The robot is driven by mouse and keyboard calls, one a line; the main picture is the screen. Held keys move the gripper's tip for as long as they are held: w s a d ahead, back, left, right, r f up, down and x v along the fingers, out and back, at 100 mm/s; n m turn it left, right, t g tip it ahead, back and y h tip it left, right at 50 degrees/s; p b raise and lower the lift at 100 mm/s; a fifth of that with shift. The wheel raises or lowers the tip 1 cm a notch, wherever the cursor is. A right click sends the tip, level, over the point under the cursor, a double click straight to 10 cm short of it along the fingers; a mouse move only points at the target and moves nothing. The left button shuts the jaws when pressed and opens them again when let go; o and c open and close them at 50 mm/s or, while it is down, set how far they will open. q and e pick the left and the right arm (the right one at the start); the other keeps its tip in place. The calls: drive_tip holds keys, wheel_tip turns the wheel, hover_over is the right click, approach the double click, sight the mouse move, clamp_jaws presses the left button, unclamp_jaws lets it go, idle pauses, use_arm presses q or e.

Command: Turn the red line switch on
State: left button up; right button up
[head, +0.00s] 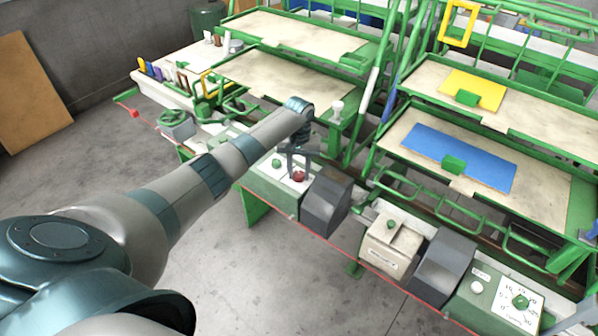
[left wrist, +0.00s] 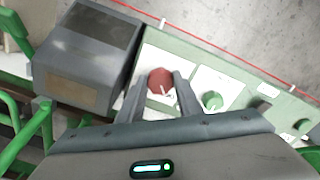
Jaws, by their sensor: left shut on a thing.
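The red line switch (head: 298,176) is a round dark red knob with a light mark, on a white plate of the green control box. In the left wrist view the red knob (left wrist: 161,82) lies between the two fingertips. My left gripper (head: 299,172) is over the knob from above, and in the left wrist view my left gripper (left wrist: 160,92) is shut on it with a finger on each side. The knob's lower part is partly hidden by the fingers. My right gripper is not in view.
A green knob (left wrist: 212,100) sits close beside the red one on the same box. A dark grey sloped housing (head: 327,200) stands just right of the gripper. Green-framed shelves (head: 300,77) rise behind. The floor in front is clear.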

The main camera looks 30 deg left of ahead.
use_arm(q)
drive_tip(key=shift+m, duration=0.3)
drive_tip(key=m+p, duration=0.1)
drive_tip(key=m, duration=0.2)
drive_tip(key=shift+r+m+p, duration=0.1)
drive_tip(key=shift+m+p, duration=0.2)
drive_tip(key=shift+p, duration=0.05)
drive_tip(key=m, duration=0.2)
drive_tip(key=shift+a+m, duration=0.1)
drive_tip(key=shift+m, duration=0.3)
drive_tip(key=m, duration=0.2)
drive_tip(key=shift+m+p, duration=0.35)
drive_tip(key=shift+m, duration=0.05)
drive_tip(key=m, duration=0.3)
drive_tip(key=shift+w+m, duration=0.1)
drive_tip(key=shift+m, duration=0.2)
drive_tip(key=m, duration=0.4)
drive_tip(key=shift+b, duration=0.35)
drive_tip(key=o, duration=1)
